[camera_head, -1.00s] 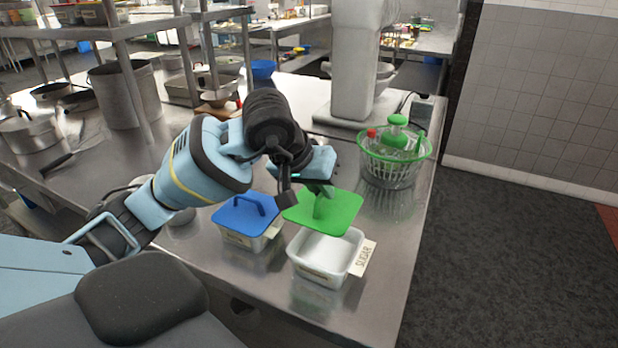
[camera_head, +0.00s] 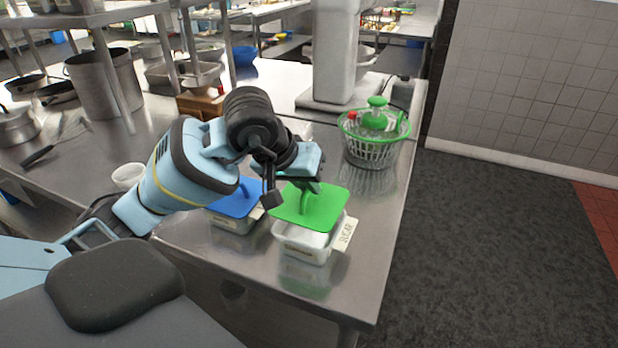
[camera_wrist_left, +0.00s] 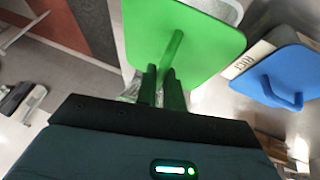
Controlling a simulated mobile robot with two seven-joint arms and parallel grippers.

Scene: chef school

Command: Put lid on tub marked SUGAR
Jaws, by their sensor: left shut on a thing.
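The green lid (camera_head: 318,210) is held by its handle in my left gripper (camera_head: 303,190), which is shut on it. In the head view the lid hangs above the white tub marked SUGAR (camera_head: 306,250), covering most of its opening; the tub's near part and its label (camera_head: 345,234) show. The lid looks slightly tilted, and I cannot tell whether it touches the rim. In the left wrist view the green lid (camera_wrist_left: 190,35) fills the top middle, with the fingers (camera_wrist_left: 160,88) at its handle. My right gripper is not in view.
A second tub with a blue lid (camera_head: 235,203) stands just left of the SUGAR tub. A green-rimmed basket (camera_head: 372,150) with items stands behind to the right. A large pot (camera_head: 95,85) and a pillar-shaped white appliance (camera_head: 335,60) stand farther back. The steel table (camera_head: 370,240) is clear at right.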

